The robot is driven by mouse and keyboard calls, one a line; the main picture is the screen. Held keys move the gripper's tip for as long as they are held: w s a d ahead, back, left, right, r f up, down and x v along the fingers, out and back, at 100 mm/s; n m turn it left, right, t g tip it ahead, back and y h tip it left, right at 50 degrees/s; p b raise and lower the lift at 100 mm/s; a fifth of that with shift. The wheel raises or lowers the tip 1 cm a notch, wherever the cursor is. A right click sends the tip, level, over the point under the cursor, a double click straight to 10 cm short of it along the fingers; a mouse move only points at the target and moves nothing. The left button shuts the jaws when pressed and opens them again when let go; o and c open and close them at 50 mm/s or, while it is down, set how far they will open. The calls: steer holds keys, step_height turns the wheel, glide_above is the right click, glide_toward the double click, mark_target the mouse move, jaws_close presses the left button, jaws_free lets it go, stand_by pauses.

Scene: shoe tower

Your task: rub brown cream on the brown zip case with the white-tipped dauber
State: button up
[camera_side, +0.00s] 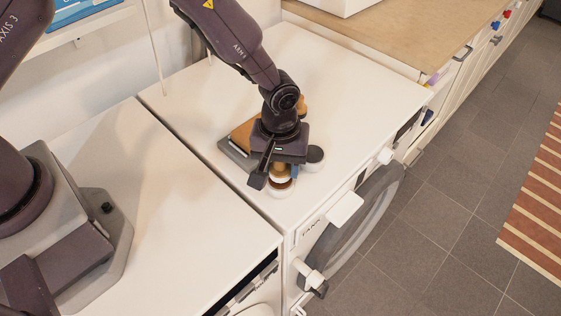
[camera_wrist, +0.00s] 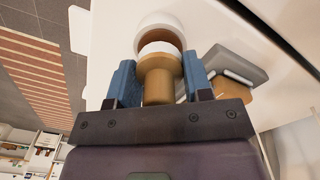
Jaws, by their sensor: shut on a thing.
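My gripper (camera_side: 280,170) is shut on the wooden handle of the dauber (camera_wrist: 158,82), between its two blue fingers in the wrist view. The dauber points down, and its white tip (camera_wrist: 160,48) shows beyond the handle. Right under it is a white round jar (camera_side: 279,192) with brown cream inside. I cannot tell whether the tip touches the cream. The brown zip case (camera_side: 243,134) lies on a grey block or tray (camera_side: 233,156), behind and left of my gripper, and is partly hidden by it. Brown and grey parts of that pair show at right in the wrist view.
A dark-topped round jar (camera_side: 315,155) stands close to the right of my gripper. A wooden piece (camera_side: 301,102) shows behind my wrist, mostly hidden. All stand on a white machine top (camera_side: 360,95) with clear room at right and back. Its front edge is close to the white jar.

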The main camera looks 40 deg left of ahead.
steer(key=shift+f, duration=0.65)
stand_by(1.4)
steer(key=shift+r, duration=3.6)
